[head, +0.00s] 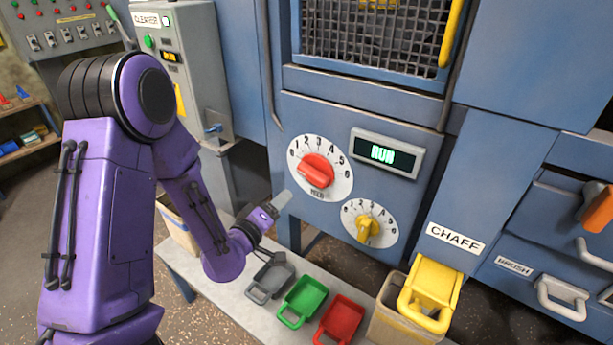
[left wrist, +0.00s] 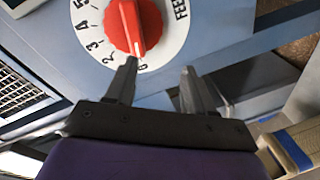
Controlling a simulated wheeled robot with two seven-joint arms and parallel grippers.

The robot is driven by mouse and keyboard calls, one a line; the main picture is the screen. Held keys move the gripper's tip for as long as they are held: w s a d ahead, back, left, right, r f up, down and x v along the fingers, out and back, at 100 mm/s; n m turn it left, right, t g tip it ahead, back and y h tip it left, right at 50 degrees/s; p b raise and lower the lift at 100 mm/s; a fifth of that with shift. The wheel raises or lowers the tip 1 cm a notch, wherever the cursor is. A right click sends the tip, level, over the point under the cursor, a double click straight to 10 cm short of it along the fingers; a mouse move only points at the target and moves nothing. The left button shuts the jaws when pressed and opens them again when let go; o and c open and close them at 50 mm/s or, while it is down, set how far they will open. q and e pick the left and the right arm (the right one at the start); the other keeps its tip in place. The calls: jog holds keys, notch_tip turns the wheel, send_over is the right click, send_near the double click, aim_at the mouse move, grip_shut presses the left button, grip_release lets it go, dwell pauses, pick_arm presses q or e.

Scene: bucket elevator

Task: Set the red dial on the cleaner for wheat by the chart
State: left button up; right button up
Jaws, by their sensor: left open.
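The red dial (head: 316,171) sits on a round white scale numbered 0 to 5 on the blue cleaner front. It also shows in the left wrist view (left wrist: 134,24), with its white pointer line toward the low end of the scale; the exact mark is hard to read. My left gripper (head: 279,204) is open and empty, below and left of the red dial. In the left wrist view its fingers (left wrist: 160,78) are spread, one over the scale's lower edge, and the dial is not between them. No readable chart shows. My right gripper is out of view.
A yellow dial (head: 367,229) is below right of the red one, and a display (head: 385,154) reads RUN. Grey, green (head: 301,301) and red (head: 339,319) scoops lie on a low bench beneath. A yellow bin (head: 431,291) stands under the CHAFF label.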

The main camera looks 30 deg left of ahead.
aim_at(308, 177)
pick_arm(q)
jog(key=w, duration=0.3)
jog(key=w+d+r+n+t+h+p, duration=0.1)
jog(key=w, duration=0.3)
jog(key=w+d+r+n+p, duration=0.1)
jog(key=w, duration=0.2)
jog(key=shift+w+h, duration=0.3)
jog(key=shift+h, duration=0.1)
grip_shut()
